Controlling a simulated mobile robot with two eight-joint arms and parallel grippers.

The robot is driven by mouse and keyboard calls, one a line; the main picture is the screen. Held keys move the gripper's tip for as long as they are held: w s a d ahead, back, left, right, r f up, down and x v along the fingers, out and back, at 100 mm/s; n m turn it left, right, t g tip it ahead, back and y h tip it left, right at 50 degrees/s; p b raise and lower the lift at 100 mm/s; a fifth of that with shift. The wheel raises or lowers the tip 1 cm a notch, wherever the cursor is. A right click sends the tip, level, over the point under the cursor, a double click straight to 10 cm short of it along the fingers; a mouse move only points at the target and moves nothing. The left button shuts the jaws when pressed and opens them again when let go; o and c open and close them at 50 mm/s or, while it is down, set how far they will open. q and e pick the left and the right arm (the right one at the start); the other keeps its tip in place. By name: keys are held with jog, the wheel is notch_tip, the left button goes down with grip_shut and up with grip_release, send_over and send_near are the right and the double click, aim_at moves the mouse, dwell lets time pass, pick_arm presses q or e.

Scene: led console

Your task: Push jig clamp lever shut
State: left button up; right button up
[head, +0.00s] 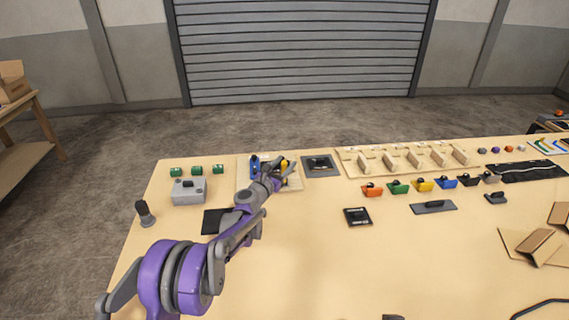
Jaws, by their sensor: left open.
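My left arm reaches from the lower left to the back of the table. My left gripper (274,172) is open at a pale jig board (295,182) near the table's back edge. A blue upright part (254,165) stands on the board just left of the gripper. A yellow part (284,165) shows right beside the fingertips. Which of these is the clamp lever, and whether the gripper touches it, is too small to tell. My forearm and gripper hide much of the board. My right gripper is not in view.
A grey box (189,191) and several green blocks stand to the left. A dark square plate (320,166) lies right of the jig. A slotted wooden rack (400,160) and a row of coloured clips stand farther right. The table's front middle is mostly clear.

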pick_arm(q)
grip_shut()
dwell(0.3)
dwell(1.2)
